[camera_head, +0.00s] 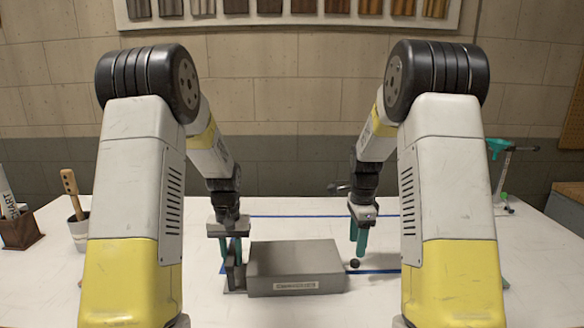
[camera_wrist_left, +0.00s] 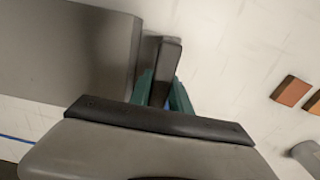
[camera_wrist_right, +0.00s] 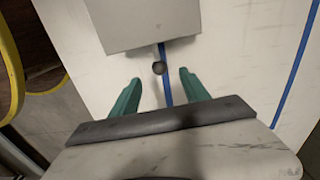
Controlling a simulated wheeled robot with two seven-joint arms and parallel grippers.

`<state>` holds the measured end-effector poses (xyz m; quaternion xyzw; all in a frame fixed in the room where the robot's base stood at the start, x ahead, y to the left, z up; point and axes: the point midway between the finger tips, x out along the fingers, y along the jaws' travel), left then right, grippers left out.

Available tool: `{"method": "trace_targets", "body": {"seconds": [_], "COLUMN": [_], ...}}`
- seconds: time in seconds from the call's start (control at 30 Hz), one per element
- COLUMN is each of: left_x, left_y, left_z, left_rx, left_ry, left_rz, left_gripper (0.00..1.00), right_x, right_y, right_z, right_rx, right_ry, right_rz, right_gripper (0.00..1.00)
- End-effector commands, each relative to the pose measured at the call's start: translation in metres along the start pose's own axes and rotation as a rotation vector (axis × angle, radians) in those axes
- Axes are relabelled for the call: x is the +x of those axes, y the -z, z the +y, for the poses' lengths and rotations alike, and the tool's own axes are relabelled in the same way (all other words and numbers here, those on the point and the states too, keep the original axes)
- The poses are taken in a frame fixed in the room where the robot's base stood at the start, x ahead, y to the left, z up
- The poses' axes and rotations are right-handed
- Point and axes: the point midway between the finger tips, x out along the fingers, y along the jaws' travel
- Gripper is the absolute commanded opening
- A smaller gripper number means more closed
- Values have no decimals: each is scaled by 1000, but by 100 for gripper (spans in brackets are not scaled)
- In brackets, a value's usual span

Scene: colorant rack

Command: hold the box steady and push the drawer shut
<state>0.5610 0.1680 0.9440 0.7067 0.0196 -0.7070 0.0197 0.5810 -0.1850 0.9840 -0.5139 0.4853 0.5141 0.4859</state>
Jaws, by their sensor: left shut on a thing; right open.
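The grey box (camera_head: 295,262) sits on the white table with a label on its front face. An upright grey bar (camera_head: 238,275) stands at its left end. My left gripper (camera_head: 234,250) is shut on this bar, which shows between the green fingers in the left wrist view (camera_wrist_left: 166,62). A black round knob (camera_head: 354,264) is at the box's right end and also shows in the right wrist view (camera_wrist_right: 158,68). My right gripper (camera_wrist_right: 160,80) is open and empty, its fingers apart near the knob. I cannot tell how far the drawer stands out.
Blue lines (camera_head: 380,271) mark the white table (camera_head: 130,225). A cup with a wooden-handled tool (camera_head: 78,230) and a brown holder (camera_head: 20,230) stand at the left. A green-topped stand (camera_head: 500,150) is at the right. The table around the box is mostly clear.

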Motion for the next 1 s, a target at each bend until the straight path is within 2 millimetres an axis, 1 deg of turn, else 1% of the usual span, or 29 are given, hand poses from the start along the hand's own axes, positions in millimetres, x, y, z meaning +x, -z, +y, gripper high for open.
{"method": "trace_targets", "body": {"seconds": [0.03, 0.1, 0.2, 0.33, 0.53, 0.57, 0.6, 0.67, 0.7, 1.0], "left_x": [0, 0, 0, 0, 0, 0, 0, 0, 0, -1], "left_y": [0, 0, 0, 0, 0, 0, 0, 0, 0, 0], "left_z": [0, 0, 0, 0, 0, 0, 0, 0, 0, 0], "left_rx": [-1, 0, 0, 0, 0, 0, 0, 0, 0, 0], "left_ry": [0, 0, 0, 0, 0, 0, 0, 0, 0, 0], "left_rz": [1, 1, 1, 1, 1, 1, 1, 1, 1, 1], "left_gripper": [0, 0, 0, 0, 0, 25, 33, 45, 49, 49], "right_x": [-10, -19, -28, -33, -34, -34, -34, -34, -34, -33], "right_y": [0, 0, 0, 0, 0, 0, 0, 0, 0, 0], "right_z": [-1, -1, 0, 0, 0, 0, 0, 0, 0, 0], "right_rx": [0, 1, 0, 0, 0, 0, 0, 0, 0, 0], "right_ry": [3, 2, 0, 0, -1, -1, -1, -1, -1, -1], "right_rz": [0, 0, 0, 0, 0, 0, 0, 0, 0, 0], "right_gripper": [54, 54, 54, 54, 54, 54, 54, 54, 54, 54]}}
